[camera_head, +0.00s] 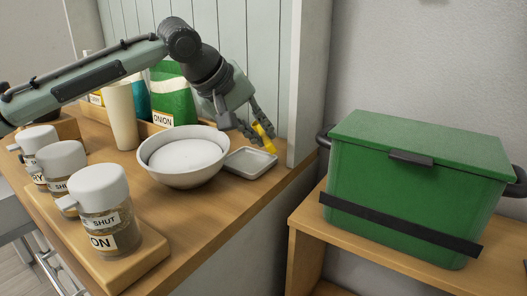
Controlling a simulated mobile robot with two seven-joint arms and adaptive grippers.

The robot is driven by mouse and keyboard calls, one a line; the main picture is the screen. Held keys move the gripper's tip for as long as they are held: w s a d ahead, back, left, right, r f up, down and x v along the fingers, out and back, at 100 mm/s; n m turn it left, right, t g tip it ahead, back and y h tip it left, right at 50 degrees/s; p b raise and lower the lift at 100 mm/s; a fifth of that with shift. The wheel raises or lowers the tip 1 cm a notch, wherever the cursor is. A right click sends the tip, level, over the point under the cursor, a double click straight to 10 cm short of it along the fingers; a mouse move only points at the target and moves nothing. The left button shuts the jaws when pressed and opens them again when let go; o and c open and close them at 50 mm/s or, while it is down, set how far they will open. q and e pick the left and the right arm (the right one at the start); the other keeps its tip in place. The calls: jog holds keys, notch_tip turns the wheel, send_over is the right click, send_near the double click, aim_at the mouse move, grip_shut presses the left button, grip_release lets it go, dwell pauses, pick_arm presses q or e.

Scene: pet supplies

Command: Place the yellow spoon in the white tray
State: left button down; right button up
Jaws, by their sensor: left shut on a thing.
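My left gripper (258,134) reaches in from the left over the far right part of the wooden counter. It is shut on the yellow spoon (265,137), a small yellow piece at its fingertips. The rest of the spoon is hidden or too small to make out. The white tray (249,163), a shallow square dish with a raised rim, lies on the counter below the spoon. The spoon appears above the tray's far edge; I cannot tell whether they touch. My right gripper is not in view.
A white bowl (182,176) stands directly left of the tray. Several lidded jars (100,205) stand on a wooden board (138,262) at the front left. A pale cup (121,115) and a green bag (172,97) stand behind. A green box (415,185) sits on a shelf at right.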

aim_at(267, 164)
pick_arm(q)
jog(key=shift+d+f, duration=0.2)
jog(key=shift+d, duration=0.15)
jog(key=shift+f, duration=0.3)
notch_tip(267, 164, down, 2)
jog(key=shift+f, duration=0.65)
jog(key=shift+s+f, duration=0.1)
jog(key=shift+f, duration=0.05)
jog(key=shift+s+f, duration=0.2)
jog(key=shift+f, duration=0.55)
jog(key=c, duration=1.9)
grip_release()
jog(key=o, duration=0.4)
jog(key=shift+w+f, duration=0.1)
jog(key=shift+f, duration=0.1)
jog(key=shift+c, duration=0.2)
jog(key=shift+r, duration=0.1)
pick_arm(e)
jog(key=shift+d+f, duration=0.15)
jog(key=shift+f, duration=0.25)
